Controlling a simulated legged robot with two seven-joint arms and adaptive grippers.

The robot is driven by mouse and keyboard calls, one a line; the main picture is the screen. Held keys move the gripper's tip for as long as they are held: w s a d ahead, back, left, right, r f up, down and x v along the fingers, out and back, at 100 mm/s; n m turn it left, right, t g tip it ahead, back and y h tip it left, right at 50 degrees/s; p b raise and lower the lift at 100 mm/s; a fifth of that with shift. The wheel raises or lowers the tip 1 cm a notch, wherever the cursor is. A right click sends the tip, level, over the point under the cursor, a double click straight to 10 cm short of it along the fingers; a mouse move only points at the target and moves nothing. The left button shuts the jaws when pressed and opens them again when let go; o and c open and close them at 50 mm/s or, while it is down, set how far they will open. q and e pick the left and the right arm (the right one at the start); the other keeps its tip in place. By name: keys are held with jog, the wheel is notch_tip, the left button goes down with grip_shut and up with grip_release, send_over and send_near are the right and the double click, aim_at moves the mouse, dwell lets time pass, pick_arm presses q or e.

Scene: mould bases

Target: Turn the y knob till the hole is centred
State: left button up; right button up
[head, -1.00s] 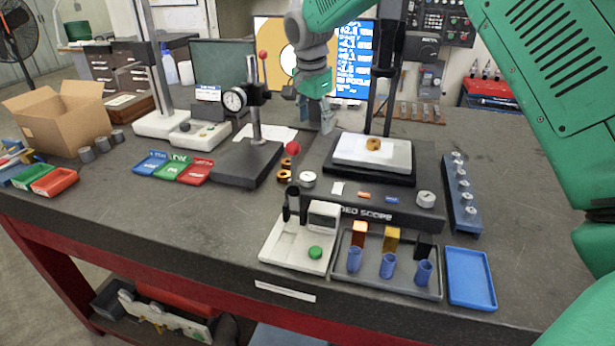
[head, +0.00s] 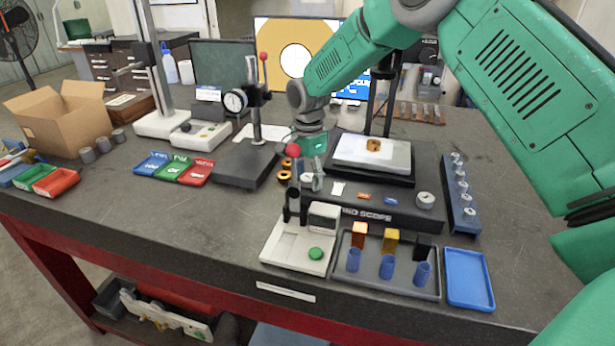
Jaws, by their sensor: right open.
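The video scope (head: 385,214) stands on the bench with a silver knob (head: 307,177) at its left and another silver knob (head: 425,200) at its right front. I cannot read which one is marked y. My right gripper (head: 306,181) is open, pointing down at the left knob, with its fingers around or just above it; contact cannot be told. A brass ring part (head: 373,145) sits on the white stage (head: 345,157). My left gripper is out of view.
A dial gauge stand (head: 240,172) with a red-tipped lever is close left of the gripper. A white device (head: 280,244) with a green button and a grey tray (head: 386,289) are in front. A blue rack (head: 463,200) stands at the right.

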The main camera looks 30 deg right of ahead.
jog(key=shift+f, duration=0.35)
jog(key=c, duration=1.1)
jog(key=shift+r+m+p, duration=0.2)
jog(key=shift+m+p, duration=0.6)
jog(key=shift+m, duration=0.2)
jog(key=shift+c, duration=0.2)
jog(key=m+p, duration=0.1)
jog(key=m, duration=0.1)
jog(key=shift+f+m, duration=0.1)
jog(key=shift+m, duration=0.2)
jog(key=o, duration=1.1)
jog(key=shift+w+f, duration=0.1)
jog(key=shift+o, duration=0.2)
